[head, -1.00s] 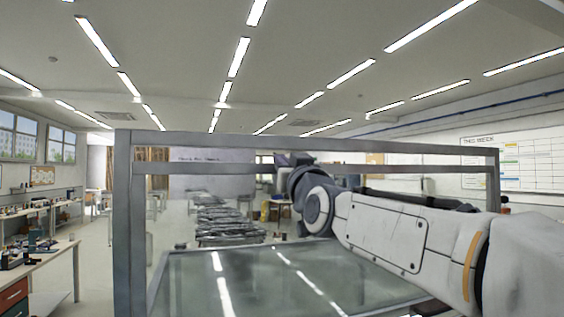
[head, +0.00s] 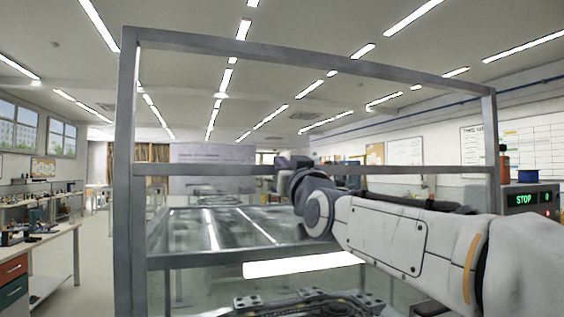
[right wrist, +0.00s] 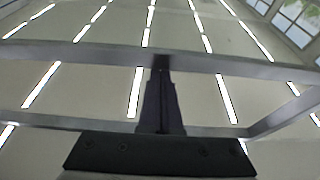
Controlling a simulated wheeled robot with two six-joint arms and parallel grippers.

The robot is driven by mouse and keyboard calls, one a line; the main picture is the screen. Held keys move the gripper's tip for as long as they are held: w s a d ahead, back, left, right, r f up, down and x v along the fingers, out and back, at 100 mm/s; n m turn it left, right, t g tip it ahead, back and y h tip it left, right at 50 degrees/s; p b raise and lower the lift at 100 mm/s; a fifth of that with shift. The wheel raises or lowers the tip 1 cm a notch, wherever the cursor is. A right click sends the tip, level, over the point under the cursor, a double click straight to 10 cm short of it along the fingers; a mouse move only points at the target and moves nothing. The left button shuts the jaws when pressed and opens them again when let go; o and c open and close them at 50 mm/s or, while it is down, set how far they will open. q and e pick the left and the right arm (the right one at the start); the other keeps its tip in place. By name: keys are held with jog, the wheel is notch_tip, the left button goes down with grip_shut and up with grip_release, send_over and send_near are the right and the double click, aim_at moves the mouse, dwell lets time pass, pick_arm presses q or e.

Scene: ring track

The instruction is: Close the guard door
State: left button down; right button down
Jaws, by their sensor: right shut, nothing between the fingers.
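The guard is a tall grey metal frame (head: 125,200) with an upper bar (head: 300,51) and a lower crossbar (head: 420,169). I take the lower crossbar to be part of the guard door. My right gripper (head: 284,163) is at this crossbar, left of its middle; its dark shut fingers (right wrist: 163,80) hold nothing. In the right wrist view they point up past a near bar (right wrist: 45,121), and their tips meet or overlap a second bar (right wrist: 230,66). Contact cannot be told. My left gripper is not in view.
A glass panel (head: 200,232) lies behind the frame, with dark metal fixtures (head: 305,303) below it. A workbench (head: 50,240) is at the left.

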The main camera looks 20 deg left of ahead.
aim_at(279, 263)
notch_tip(279, 263, down, 22)
jog(key=b, duration=1.7)
jog(key=shift+a+b, duration=0.1)
jog(key=shift+b, duration=0.3)
